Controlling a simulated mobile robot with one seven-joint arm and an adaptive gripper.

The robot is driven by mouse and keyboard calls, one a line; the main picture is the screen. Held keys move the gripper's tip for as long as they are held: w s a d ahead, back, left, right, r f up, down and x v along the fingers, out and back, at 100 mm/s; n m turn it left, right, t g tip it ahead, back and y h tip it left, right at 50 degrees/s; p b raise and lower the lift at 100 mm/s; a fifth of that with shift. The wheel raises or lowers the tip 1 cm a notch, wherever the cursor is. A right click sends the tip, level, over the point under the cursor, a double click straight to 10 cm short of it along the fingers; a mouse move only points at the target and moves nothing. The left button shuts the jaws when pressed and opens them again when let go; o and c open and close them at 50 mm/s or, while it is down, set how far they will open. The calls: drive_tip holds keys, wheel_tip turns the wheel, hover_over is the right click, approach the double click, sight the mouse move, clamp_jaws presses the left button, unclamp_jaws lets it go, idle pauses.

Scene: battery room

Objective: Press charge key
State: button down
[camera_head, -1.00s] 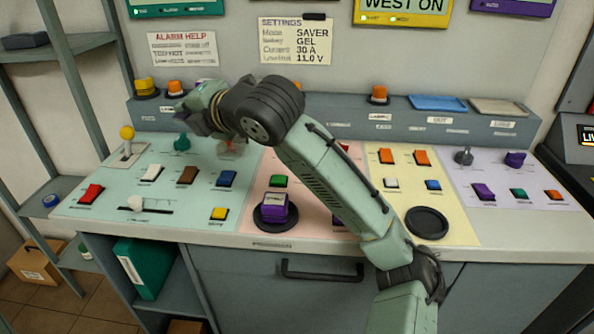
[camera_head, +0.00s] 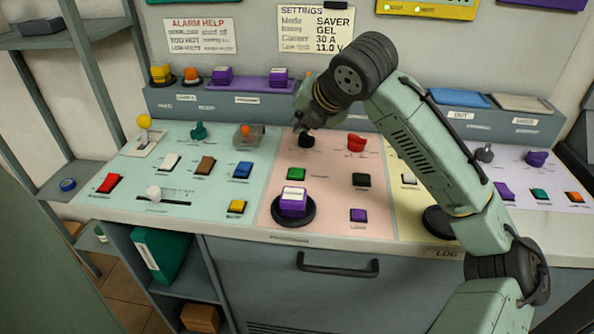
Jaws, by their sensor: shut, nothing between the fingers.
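The desk panel has teal, pink, yellow and lilac fields with coloured keys. The lettering beside the keys is too small to read, so I cannot tell which one is the charge key. The pink field has a green key (camera_head: 296,174), a black key (camera_head: 361,180) and a small purple key (camera_head: 358,215). The teal field has red (camera_head: 109,183), white (camera_head: 170,161), brown (camera_head: 205,166), blue (camera_head: 242,170) and yellow (camera_head: 236,207) keys. My gripper (camera_head: 301,126) is shut and empty, above the back of the pink field near a black knob (camera_head: 306,141). My arm covers part of the yellow field.
A purple block (camera_head: 293,205) with a pale top sits on a round black pad at the pink field's front. A clear-covered orange button (camera_head: 246,134), a red knob (camera_head: 356,143) and a yellow-ball lever (camera_head: 144,122) stand up from the panel. A ledge (camera_head: 185,105) runs behind.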

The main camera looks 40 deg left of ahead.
drive_tip(key=shift+f, duration=0.1)
drive_tip(key=b, duration=0.7)
hover_over(300, 171)
wheel_tip(300, 171, down, 8)
drive_tip(key=shift+r, duration=0.15)
drive_tip(key=shift+f, duration=0.45)
idle(0.5)
drive_tip(key=shift+f, duration=0.4)
drive_tip(key=shift+f+b, duration=0.5)
idle(0.5)
drive_tip(key=shift+r, duration=0.1)
drive_tip(key=shift+r+p, duration=0.8)
